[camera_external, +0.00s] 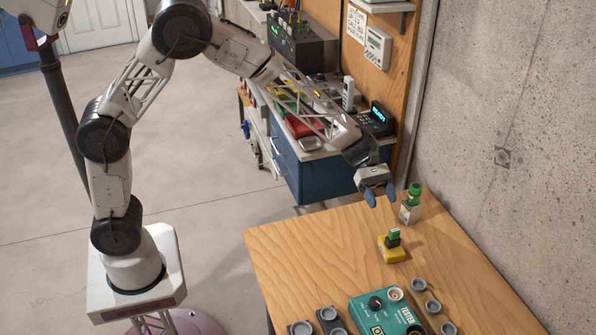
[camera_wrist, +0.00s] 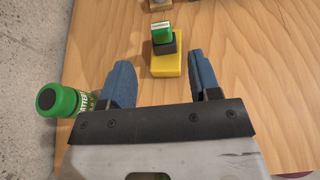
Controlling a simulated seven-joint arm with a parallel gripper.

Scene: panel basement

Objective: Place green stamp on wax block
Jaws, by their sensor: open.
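The green stamp (camera_external: 393,235), with a dark base, appears to stand upright on the yellow block (camera_external: 391,254), which looks like the wax block. In the wrist view the stamp (camera_wrist: 162,32) has a pale top face, and the yellow block (camera_wrist: 167,65) lies under its dark base. My gripper (camera_external: 381,195) is open and empty, above the far part of the wooden table. In the wrist view the stamp and block appear between and beyond the fingertips of my gripper (camera_wrist: 161,62), apart from both fingers.
A green-capped container with lettering (camera_external: 414,195) stands close to the right of my gripper, near the concrete wall. A teal tester box (camera_external: 386,312) and several grey round-topped pieces (camera_external: 433,306) occupy the near table. Bare wood (camera_external: 310,250) lies left of the yellow block.

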